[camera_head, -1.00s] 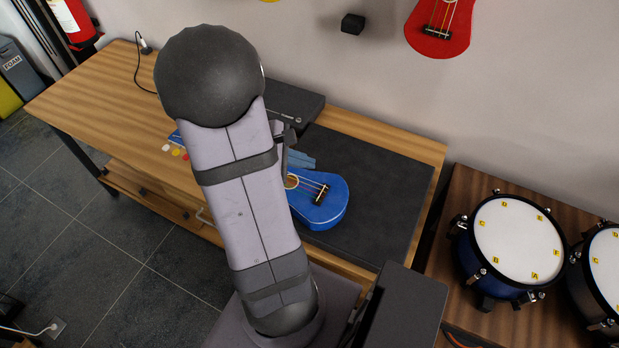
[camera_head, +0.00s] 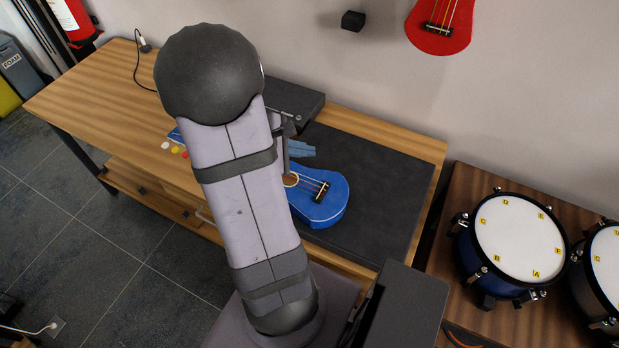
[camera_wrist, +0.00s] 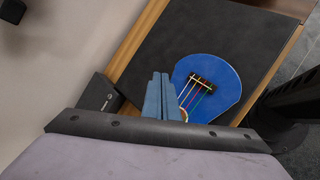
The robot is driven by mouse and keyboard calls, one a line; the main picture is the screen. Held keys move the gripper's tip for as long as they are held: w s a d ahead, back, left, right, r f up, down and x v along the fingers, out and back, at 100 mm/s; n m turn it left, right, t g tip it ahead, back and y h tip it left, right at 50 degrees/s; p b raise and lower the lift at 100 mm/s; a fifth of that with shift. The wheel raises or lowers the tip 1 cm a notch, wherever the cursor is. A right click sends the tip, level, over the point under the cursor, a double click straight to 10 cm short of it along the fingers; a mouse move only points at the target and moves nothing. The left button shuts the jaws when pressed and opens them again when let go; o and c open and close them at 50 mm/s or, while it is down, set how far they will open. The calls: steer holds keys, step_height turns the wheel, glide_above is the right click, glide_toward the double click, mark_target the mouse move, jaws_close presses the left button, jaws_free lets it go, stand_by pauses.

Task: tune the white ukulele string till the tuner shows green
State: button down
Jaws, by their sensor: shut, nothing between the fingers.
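The blue ukulele (camera_head: 322,200) lies face up on the dark mat (camera_head: 370,180), its neck end hidden behind my arm in the head view. In the wrist view, the ukulele body (camera_wrist: 222,78) shows its bridge and several coloured strings; which peg goes with the white string cannot be seen. My gripper (camera_wrist: 158,77) has its bluish fingers together, with nothing between them. In that view they overlap the left edge of the ukulele body; whether they touch it cannot be told. No tuner display is clearly visible in either view.
A dark flat box (camera_head: 292,103) stands at the back of the wooden table (camera_head: 90,88). Small coloured pieces (camera_head: 175,149) lie left of my arm. Drums (camera_head: 518,240) stand on the right. A red ukulele (camera_head: 440,28) hangs on the wall. The mat's right part is clear.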

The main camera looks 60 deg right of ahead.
step_height(320, 180, down, 6)
steer(key=b, duration=0.4)
steer(key=shift+f, duration=0.1)
steer(key=shift+f+b, duration=0.9)
steer(key=shift+b, duration=0.3)
steer(key=shift+f+b, duration=0.7)
steer(key=shift+b, duration=0.25)
stand_by(1.5)
steer(key=shift+r, duration=0.15)
steer(key=shift+r+p, duration=0.6)
steer(key=shift+r, duration=0.1)
steer(key=shift+r+p, duration=2)
steer(key=shift+r, duration=0.45)
